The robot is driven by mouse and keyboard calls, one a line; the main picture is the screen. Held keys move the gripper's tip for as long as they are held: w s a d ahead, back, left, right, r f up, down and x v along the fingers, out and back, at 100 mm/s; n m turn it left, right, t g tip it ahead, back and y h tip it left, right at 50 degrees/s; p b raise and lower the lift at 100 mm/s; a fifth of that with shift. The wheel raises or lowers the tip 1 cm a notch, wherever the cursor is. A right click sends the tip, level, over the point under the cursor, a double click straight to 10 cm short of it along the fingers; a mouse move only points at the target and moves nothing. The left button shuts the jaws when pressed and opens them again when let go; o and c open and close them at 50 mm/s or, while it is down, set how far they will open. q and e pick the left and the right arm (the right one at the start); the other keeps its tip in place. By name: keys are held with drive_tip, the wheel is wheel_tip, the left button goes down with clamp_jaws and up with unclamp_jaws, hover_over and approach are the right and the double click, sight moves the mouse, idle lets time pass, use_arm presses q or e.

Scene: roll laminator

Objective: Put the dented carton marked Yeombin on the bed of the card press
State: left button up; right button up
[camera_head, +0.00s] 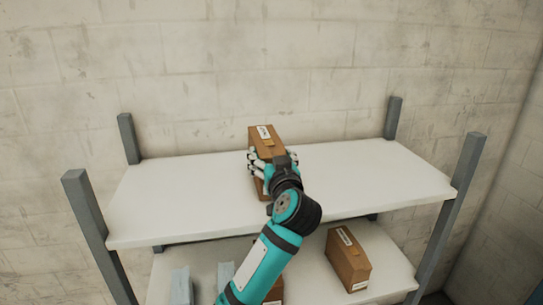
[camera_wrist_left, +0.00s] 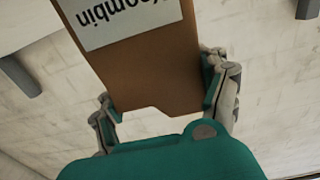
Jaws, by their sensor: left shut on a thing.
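The brown carton (camera_head: 265,134) is upright at the top shelf of the rack, in the middle of the head view. In the left wrist view the carton (camera_wrist_left: 150,75) fills the upper middle, with a white label reading "Yeombin", upside down and partly cut off. Its near edge has a notch. My left gripper (camera_head: 263,165) is shut on this carton, with fingers on both sides; it also shows in the left wrist view (camera_wrist_left: 165,105). Whether the carton's base touches the shelf is hard to tell. My right gripper and the card press are not in view.
The white top shelf (camera_head: 370,180) is otherwise clear. Grey posts (camera_head: 88,205) stand at its corners, with a block wall behind. On the lower shelf (camera_head: 310,285) are another brown carton (camera_head: 349,258), pale blue items (camera_head: 181,286) and a partly hidden brown box.

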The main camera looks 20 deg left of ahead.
use_arm(q)
drive_tip(key=o, duration=1.5)
drive_tip(key=shift+c, duration=0.2)
